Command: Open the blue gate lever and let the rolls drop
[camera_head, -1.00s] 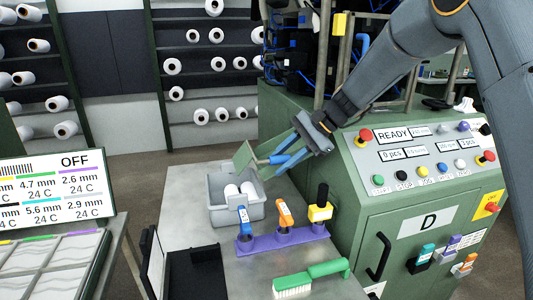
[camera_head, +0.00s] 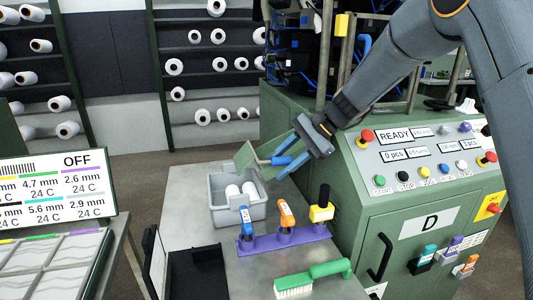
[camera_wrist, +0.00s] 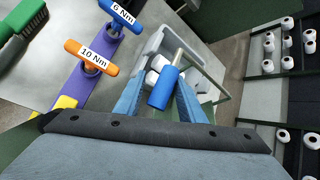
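The blue gate lever (camera_wrist: 163,88) is a short blue handle on a metal stem, seen between my fingers in the wrist view; it also shows in the head view (camera_head: 282,160). My gripper (camera_head: 283,160) is open, with one finger on each side of the lever; I cannot tell whether either finger touches it. A green chute or gate panel (camera_head: 244,155) stands tilted beside the lever, above the grey bin (camera_head: 239,214). White rolls (camera_head: 233,192) lie in the bin. In the wrist view the rolls (camera_wrist: 153,78) are partly hidden by my finger and the lever.
A purple rack (camera_head: 285,239) with blue, orange and yellow-black tools stands in front of the bin. A green brush (camera_head: 313,278) lies near the table's front. The green machine (camera_head: 395,215) with its READY panel is at right. Yarn shelves (camera_head: 210,80) stand behind.

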